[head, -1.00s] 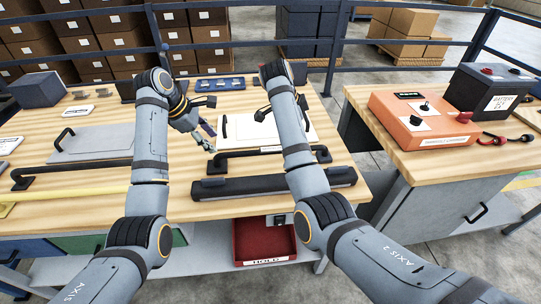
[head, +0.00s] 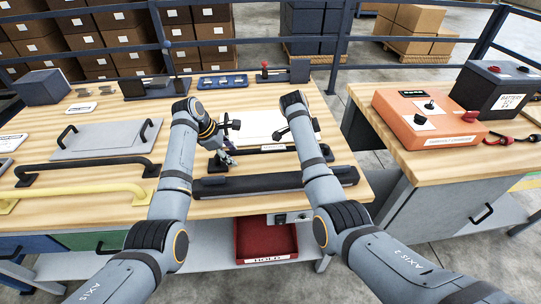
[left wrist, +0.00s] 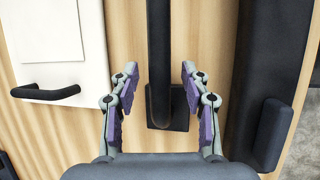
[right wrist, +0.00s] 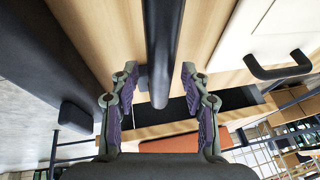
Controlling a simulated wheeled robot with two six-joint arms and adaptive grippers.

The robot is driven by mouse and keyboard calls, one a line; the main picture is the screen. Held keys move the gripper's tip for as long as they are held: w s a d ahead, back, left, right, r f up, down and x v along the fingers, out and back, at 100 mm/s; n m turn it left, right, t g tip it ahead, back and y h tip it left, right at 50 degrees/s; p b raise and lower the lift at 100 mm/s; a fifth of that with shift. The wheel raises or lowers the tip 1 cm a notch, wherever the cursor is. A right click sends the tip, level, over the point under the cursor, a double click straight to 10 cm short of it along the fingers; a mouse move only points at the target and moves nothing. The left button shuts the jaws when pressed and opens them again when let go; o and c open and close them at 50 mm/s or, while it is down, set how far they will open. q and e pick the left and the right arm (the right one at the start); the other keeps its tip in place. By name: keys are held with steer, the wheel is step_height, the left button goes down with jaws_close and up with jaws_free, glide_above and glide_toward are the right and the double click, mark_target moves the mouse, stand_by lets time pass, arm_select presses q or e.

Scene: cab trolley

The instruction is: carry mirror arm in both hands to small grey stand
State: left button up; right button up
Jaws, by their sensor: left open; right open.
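The mirror arm appears to be the dark bar with flat feet (head: 264,151) lying on the wooden bench, partly hidden by my arms. My left gripper (head: 224,157) is open over the bar's left end. In the right wrist view the bar (right wrist: 162,45) lies between the open fingers of my right gripper (right wrist: 160,80). Neither gripper visibly clamps it. I cannot tell which thing is the small grey stand.
A white panel with handles (head: 262,124) lies behind the bar and a long black case (head: 262,184) in front. A black rail (head: 85,168) and a yellow rail (head: 80,195) lie left. An orange box (head: 428,117) stands on the right bench, across a gap.

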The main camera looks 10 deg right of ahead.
arm_select(q)
steer(key=shift+c, duration=0.3)
arm_select(e)
steer(key=shift+c, duration=0.3)
arm_select(q)
jaws_close()
arm_select(e)
jaws_close()
arm_select(q)
steer(key=shift+w+r, duration=0.1)
steer(key=shift+r, duration=0.05)
arm_select(e)
steer(key=shift+w+r, duration=0.1)
